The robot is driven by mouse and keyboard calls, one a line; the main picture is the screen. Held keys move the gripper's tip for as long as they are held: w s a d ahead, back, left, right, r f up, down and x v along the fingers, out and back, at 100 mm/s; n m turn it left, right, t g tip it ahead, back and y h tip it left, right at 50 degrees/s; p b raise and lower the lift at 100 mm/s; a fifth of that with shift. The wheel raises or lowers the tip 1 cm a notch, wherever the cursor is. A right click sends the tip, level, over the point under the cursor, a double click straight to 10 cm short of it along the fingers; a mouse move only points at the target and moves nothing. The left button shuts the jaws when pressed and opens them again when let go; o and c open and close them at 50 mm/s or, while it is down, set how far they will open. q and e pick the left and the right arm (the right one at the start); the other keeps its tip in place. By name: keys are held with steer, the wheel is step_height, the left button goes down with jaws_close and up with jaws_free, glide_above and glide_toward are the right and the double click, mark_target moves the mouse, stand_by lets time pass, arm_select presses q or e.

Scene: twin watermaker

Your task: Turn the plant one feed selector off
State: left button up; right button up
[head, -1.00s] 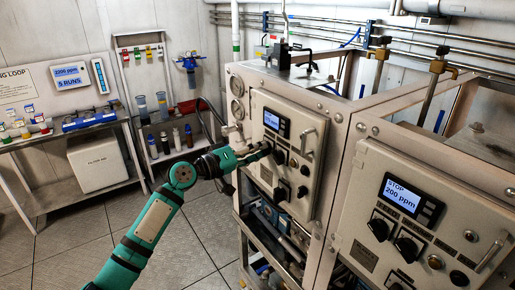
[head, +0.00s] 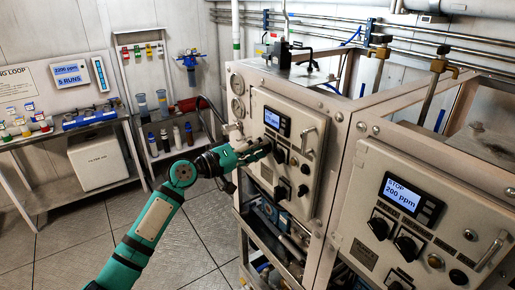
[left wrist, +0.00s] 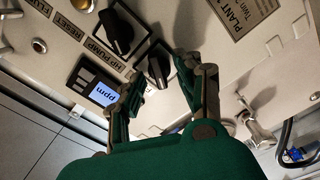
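The plant one panel (head: 262,180) is the left front panel, with a lit display (head: 277,122) at its top. My left gripper (head: 268,147) reaches it from the left, just below the display. In the left wrist view its two fingers (left wrist: 160,74) stand apart on either side of a black selector knob (left wrist: 157,70). I cannot tell whether they touch it. The PLANT 1 plate (left wrist: 243,14) is at the upper right. My right gripper is not in view.
A second panel (head: 345,225) at the right has a display reading STOP 200 ppm (head: 402,194) and its own knobs. A door handle (head: 307,140) sticks out right of my gripper. A bench (head: 75,133) stands at the left; the floor between is clear.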

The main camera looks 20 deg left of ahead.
arm_select(q)
steer(key=v, duration=1.2)
stand_by(0.3)
steer(key=w+a+f+n+g+y+b, duration=0.1)
steer(key=a+f+y, duration=0.2)
steer(key=f, duration=1.1)
steer(key=a+f+n+g+y+b, duration=0.1)
steer(key=a+f+y, duration=0.15)
steer(key=f, duration=1.05)
steer(key=s+f+g+y+b, duration=0.15)
steer(key=s+f, duration=0.35)
steer(key=f, duration=0.7)
steer(key=s+f+g+y, duration=0.2)
steer(key=s+f, duration=0.3)
steer(key=f, duration=0.6)
steer(key=s+d+f+m+g+y+b, duration=0.1)
steer(key=s+d+f+m+g+b, duration=0.15)
steer(key=s+f, duration=1.05)
steer(key=s+d+f+m+g+y+b, duration=0.1)
steer(key=s+d+f+m+g, duration=0.2)
steer(key=s+f, duration=1.05)
steer(key=s+d+f+m+g, duration=0.1)
steer(key=s+d, duration=0.1)
steer(key=s, duration=0.5)
steer(key=s+d+f+m+g, duration=0.1)
steer(key=s+d+m, duration=0.1)
steer(key=s, duration=0.6)
steer(key=shift+s, duration=0.2)
